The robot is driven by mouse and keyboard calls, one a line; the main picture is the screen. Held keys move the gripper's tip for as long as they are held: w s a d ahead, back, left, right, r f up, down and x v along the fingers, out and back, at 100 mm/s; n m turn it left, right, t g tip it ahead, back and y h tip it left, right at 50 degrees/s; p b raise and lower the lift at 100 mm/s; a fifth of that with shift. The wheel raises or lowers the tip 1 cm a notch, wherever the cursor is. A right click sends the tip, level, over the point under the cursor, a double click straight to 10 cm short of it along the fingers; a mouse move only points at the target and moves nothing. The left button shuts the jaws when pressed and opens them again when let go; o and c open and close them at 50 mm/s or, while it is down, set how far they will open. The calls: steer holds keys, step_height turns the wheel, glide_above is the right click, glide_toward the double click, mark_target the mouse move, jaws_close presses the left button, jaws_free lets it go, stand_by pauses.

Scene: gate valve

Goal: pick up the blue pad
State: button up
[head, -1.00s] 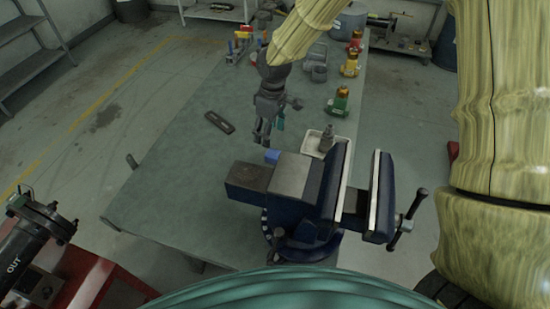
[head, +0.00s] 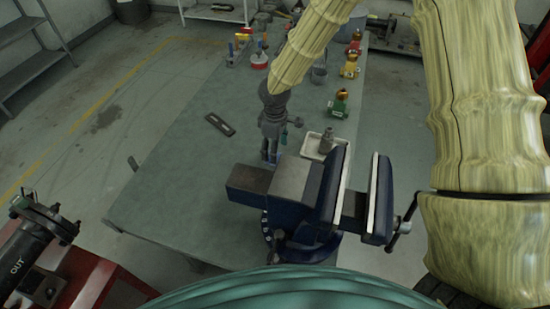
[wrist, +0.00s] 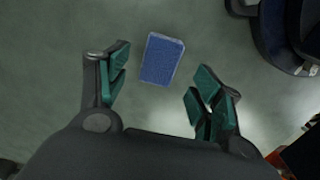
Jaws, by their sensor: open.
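The blue pad (wrist: 161,59) lies flat on the green-grey table in the wrist view, a small blue rectangle. My gripper (wrist: 157,88) is open, its green-padded fingers apart, with the pad between and slightly beyond the fingertips. Nothing is held. In the head view my gripper (head: 272,158) points down over the table just behind the vise. The pad cannot be made out in the head view, where the gripper and vise cover that spot.
The dark blue vise (head: 305,190) stands close in front of my gripper; part of it shows at the wrist view's upper right. A white tray (head: 312,148) is to the right. A dark slotted bar (head: 219,124) lies left.

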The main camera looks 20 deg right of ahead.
steer(key=shift+d+f+p, duration=0.1)
steer(key=shift+f+p, duration=0.6)
steer(key=shift+f, duration=1.45)
steer(key=c, duration=0.9)
